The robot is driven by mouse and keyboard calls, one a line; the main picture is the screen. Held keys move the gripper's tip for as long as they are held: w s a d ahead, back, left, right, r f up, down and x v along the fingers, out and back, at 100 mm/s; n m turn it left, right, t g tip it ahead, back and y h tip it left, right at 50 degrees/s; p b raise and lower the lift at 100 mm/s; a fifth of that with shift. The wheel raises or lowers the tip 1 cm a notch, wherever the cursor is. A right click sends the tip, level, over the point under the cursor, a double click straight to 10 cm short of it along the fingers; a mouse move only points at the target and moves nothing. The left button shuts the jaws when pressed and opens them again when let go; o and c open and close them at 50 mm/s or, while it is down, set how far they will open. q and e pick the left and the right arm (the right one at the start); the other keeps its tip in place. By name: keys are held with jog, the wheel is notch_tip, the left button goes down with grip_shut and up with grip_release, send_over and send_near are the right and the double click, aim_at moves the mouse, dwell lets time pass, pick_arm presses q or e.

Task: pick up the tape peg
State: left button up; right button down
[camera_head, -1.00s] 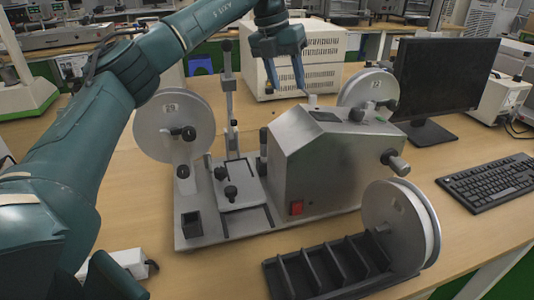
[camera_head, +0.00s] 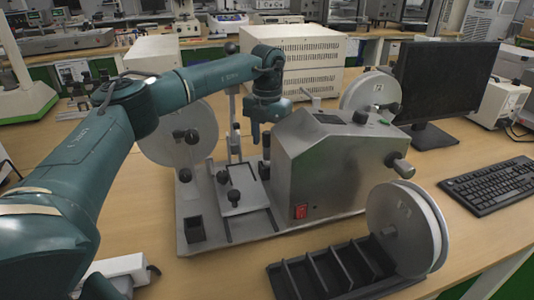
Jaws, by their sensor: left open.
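No part is clearly marked as the tape peg, so I cannot tell which one it is. The grey taping machine (camera_head: 330,165) stands on the table, with dark-knobbed pegs and posts on its left base plate. My left gripper (camera_head: 267,136) points down over the plate, by the left face of the machine housing. It is open, seen nearly side-on, and I see nothing between its fingers. Whether it touches the machine is unclear. My right gripper is not in view.
A silver reel (camera_head: 183,135) stands behind the base plate, partly behind my arm. Another reel (camera_head: 400,225) stands in a black slotted rack (camera_head: 330,272) at the front. A monitor (camera_head: 440,85) and a keyboard (camera_head: 490,187) are at right.

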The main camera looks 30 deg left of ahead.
aim_at(267, 150)
pick_arm(q)
notch_tip(267, 150, down, 4)
jog(key=shift+s+r, duration=0.1)
grip_shut()
dwell(0.5)
